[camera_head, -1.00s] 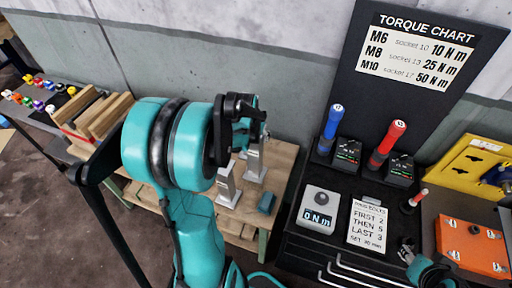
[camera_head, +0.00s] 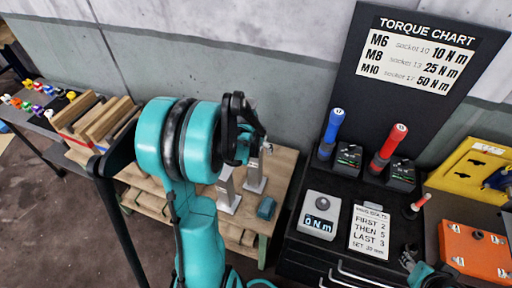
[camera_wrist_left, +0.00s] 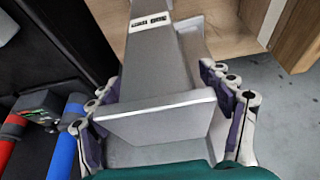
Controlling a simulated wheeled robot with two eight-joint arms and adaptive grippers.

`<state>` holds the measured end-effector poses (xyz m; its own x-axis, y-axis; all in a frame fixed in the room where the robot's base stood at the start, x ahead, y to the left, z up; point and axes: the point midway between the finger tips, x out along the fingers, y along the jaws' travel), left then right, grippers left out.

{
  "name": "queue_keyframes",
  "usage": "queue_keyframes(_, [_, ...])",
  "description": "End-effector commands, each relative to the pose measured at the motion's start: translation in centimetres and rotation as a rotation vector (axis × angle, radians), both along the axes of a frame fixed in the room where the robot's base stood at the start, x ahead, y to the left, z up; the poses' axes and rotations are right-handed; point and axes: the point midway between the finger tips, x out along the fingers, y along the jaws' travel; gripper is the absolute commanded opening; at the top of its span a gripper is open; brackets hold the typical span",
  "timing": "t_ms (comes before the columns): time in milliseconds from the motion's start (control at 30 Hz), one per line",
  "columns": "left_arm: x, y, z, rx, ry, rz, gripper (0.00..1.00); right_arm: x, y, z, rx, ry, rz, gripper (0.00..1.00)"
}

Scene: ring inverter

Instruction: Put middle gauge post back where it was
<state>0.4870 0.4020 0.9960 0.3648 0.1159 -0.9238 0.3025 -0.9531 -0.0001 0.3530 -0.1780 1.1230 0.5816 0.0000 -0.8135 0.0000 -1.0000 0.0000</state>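My left gripper (camera_head: 250,135) is over the low wooden bench, by the tops of the silver gauge posts. In the head view one post (camera_head: 228,192) stands on the left and another (camera_head: 256,172) on the right. My arm may hide more behind it.
A teal block (camera_head: 266,208) sits on the wooden bench (camera_head: 284,172) right of the posts. A wooden rack (camera_head: 100,125) is at left.

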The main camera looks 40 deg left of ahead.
Motion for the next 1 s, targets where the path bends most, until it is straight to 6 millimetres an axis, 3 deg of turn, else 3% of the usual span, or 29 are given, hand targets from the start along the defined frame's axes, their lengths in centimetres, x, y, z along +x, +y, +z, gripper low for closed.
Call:
queue_keyframes(267, [-0.3, -0.1, 1.2, 0.000, 0.000, 0.000, 0.79, 0.0, 0.0, 0.6, 0.000, 0.000, 0.000, 0.40])
queue_keyframes(700, [-3.6, -1.1, 9.6, 0.000, 0.000, 0.001, 0.79, 0.0, 0.0, 3.1, 0.000, 0.000, 0.000, 0.40])
queue_keyframes(900, [-4.3, -1.6, 11.3, 0.000, -0.002, -0.002, 0.79, 0.0, 0.0, 3.5, 0.000, 0.000, 0.000, 0.40])
queue_keyframes(1000, [-4.7, -3.3, 12.3, 0.006, -0.013, -0.023, 0.79, 0.0, 0.0, 3.5, 0.000, 0.000, 0.000, 0.40])
